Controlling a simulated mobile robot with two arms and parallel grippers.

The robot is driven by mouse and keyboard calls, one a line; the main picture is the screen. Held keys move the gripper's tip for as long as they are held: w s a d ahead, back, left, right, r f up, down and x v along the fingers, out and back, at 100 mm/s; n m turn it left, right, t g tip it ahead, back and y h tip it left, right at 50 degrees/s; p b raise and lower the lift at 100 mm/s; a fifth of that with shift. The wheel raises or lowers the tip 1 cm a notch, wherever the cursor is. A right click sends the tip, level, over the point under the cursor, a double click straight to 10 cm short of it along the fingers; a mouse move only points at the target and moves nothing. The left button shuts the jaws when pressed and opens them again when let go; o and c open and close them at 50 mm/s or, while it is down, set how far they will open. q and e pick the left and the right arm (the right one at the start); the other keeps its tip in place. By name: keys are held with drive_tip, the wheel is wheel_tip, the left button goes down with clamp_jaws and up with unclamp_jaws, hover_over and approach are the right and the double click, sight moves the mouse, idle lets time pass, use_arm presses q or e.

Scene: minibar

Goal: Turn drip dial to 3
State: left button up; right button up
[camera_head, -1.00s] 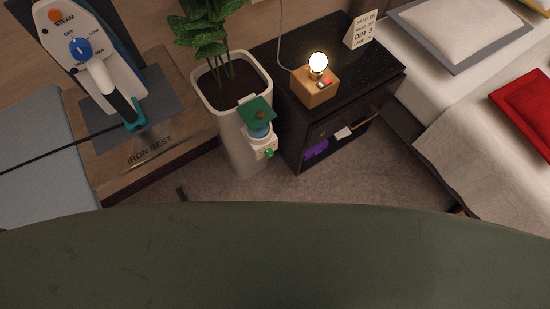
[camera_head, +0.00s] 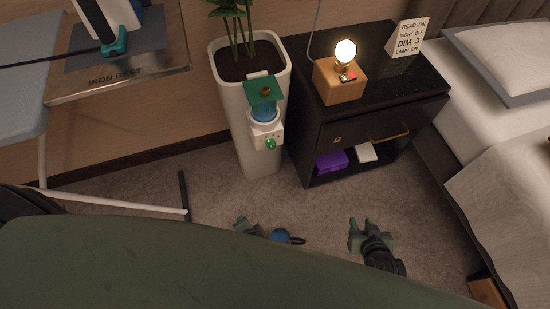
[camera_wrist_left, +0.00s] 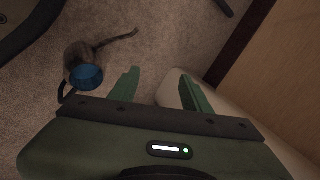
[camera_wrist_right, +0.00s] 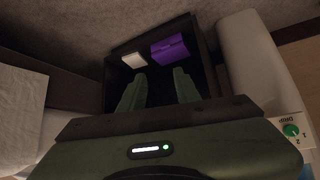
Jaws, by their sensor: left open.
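The drip dial is a green knob (camera_head: 270,143) on a white dispenser box (camera_head: 266,130) fixed to the front of the tall white planter (camera_head: 226,91). It also shows in the right wrist view (camera_wrist_right: 291,130), at the right edge, beside the letters DRIP and marks 1 and 2; its exact pointing is too small to tell. My right gripper (camera_head: 370,228) is open and empty, low and to the right of the dial, facing the nightstand's shelf. My left gripper (camera_head: 248,227) is open and empty, below the dial near the planter's base. Neither gripper touches the dial.
A black nightstand (camera_head: 350,128) stands right of the planter, with a lit lamp (camera_head: 340,80), a sign (camera_head: 408,38) and a purple box (camera_head: 331,161). An ironing board (camera_head: 28,80) is left, a bed right. Carpet lies between.

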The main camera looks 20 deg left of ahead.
use_arm(q)
drive_tip(key=w+d+r+t+y+b, duration=0.25)
drive_tip(key=w+b, duration=0.25)
drive_tip(key=w, duration=0.3)
drive_tip(key=t+y+b, duration=0.3)
drive_tip(key=t+b, duration=0.3)
drive_tip(key=t, duration=0.1)
approach(272, 148)
drive_tip(key=w, duration=0.1)
drive_tip(key=x, duration=0.8)
drive_tip(key=shift+s+a, duration=0.15)
drive_tip(key=shift+a, duration=0.05)
use_arm(e)
drive_tip(key=w+a+r+t+y, duration=0.1)
drive_tip(key=r+t, duration=0.4)
drive_tip(key=r, duration=0.9)
drive_tip(key=w+a+r+t+y, duration=0.1)
drive_tip(key=w+r+t, duration=0.3)
drive_tip(key=r, duration=0.9)
drive_tip(key=shift+w+a+r+t+y, duration=0.15)
drive_tip(key=shift+r+t+y, duration=0.25)
drive_tip(key=shift+t+y, duration=0.1)
use_arm(q)
clamp_jaws()
